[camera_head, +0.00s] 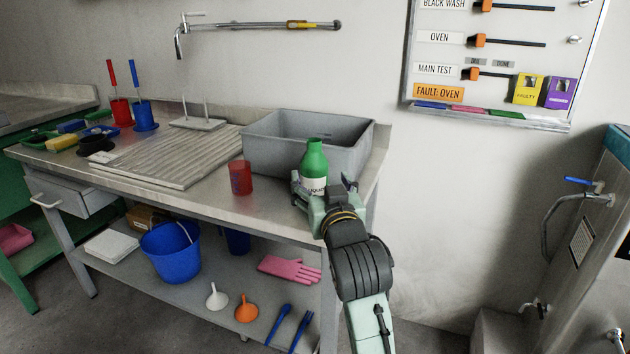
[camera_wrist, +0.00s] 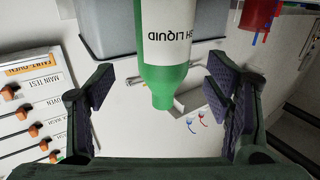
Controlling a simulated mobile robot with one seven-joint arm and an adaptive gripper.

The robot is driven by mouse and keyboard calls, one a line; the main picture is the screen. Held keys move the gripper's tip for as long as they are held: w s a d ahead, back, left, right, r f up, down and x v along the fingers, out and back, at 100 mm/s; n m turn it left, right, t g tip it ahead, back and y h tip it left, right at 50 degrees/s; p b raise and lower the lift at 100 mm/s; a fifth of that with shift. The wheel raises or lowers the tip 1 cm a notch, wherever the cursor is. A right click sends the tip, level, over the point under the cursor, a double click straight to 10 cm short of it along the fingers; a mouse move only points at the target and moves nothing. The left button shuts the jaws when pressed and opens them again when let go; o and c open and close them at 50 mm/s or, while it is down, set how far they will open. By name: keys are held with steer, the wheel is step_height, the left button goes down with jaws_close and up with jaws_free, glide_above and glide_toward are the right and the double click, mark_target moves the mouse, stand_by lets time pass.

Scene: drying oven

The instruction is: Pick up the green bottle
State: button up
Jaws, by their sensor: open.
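The green bottle (camera_head: 314,163) has a white label and stands upright at the right front part of the metal table, in front of the grey tub. In the wrist view the bottle (camera_wrist: 164,72) appears upside down, between the two fingers. My gripper (camera_head: 322,190) is at the bottle, with fingers around its lower part in the head view. In the wrist view my gripper (camera_wrist: 162,90) is open, with a gap visible on both sides of the bottle. The bottle's base is hidden behind my gripper in the head view.
A grey tub (camera_head: 262,152) stands just behind the bottle. A red cup (camera_head: 240,178) stands to the left of it. A ribbed draining board (camera_head: 170,158) covers the table's middle. A lower shelf holds a blue bucket (camera_head: 170,254) and pink gloves (camera_head: 288,268).

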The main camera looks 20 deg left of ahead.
mark_target(317, 176)
steer(key=p+x, duration=0.1)
steer(key=x, duration=0.4)
steer(key=shift+w+a, duration=0.2)
steer(key=shift+a, duration=0.15)
steer(key=shift+c, duration=0.2)
steer(key=c, duration=1.4)
steer(key=shift+r, duration=0.1)
